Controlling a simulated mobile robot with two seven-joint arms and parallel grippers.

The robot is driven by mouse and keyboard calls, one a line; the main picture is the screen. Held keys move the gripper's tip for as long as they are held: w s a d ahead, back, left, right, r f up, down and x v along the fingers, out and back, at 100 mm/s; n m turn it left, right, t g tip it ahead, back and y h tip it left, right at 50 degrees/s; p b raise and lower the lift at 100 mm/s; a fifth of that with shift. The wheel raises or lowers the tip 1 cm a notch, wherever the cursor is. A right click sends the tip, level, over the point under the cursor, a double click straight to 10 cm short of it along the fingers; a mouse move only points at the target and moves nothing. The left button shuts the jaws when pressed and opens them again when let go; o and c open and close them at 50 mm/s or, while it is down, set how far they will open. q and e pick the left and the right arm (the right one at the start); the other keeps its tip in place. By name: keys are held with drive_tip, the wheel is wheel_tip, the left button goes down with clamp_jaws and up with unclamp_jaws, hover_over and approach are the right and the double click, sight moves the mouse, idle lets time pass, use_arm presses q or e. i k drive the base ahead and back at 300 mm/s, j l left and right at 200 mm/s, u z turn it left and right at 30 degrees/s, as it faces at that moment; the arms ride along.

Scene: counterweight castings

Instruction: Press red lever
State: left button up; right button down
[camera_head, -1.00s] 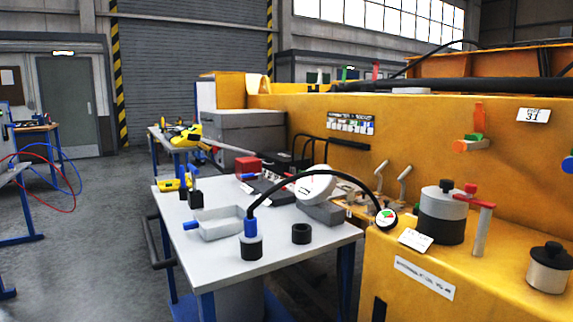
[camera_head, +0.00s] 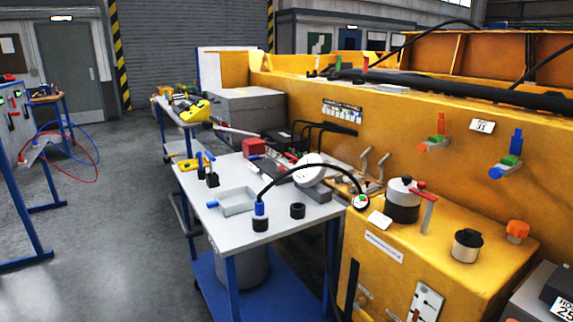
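Several red levers or handles show, and I cannot tell which one the task means. A red lever (camera_head: 423,191) sits on a grey post beside a grey and black cylinder (camera_head: 403,200) on the yellow casting. A valve with an orange-red upright handle (camera_head: 440,122) and a green collar is on the yellow wall, with a similar blue-handled valve (camera_head: 517,138) to its right. A small red upright piece (camera_head: 365,63) stands on the top edge further back. Neither of my grippers is in view.
A white-topped table (camera_head: 290,222) with blue legs stands left of the yellow casting (camera_head: 470,205). It holds a grey tray (camera_head: 236,203), a red box (camera_head: 254,147) and a black hose (camera_head: 310,168). Grey floor (camera_head: 120,220) is open at the left.

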sight(281, 168)
drive_tip(key=i+j+z, duration=0.1)
drive_tip(key=i+j, duration=0.15)
drive_tip(key=j, duration=0.25)
drive_tip(key=i+j, duration=0.25)
drive_tip(key=j, duration=0.3)
drive_tip(key=i+j+z, duration=0.15)
drive_tip(key=j, duration=0.35)
drive_tip(key=i+j+z, duration=0.1)
drive_tip(key=i+j, duration=0.25)
drive_tip(key=j, duration=0.2)
drive_tip(key=i+j, duration=0.2)
drive_tip(key=j, duration=0.4)
drive_tip(key=i+j+z, duration=0.15)
drive_tip(key=j, duration=0.4)
drive_tip(key=i+j+z, duration=0.1)
drive_tip(key=j, duration=0.5)
drive_tip(key=i+j, duration=0.25)
drive_tip(key=j, duration=0.35)
drive_tip(key=i+z, duration=0.05)
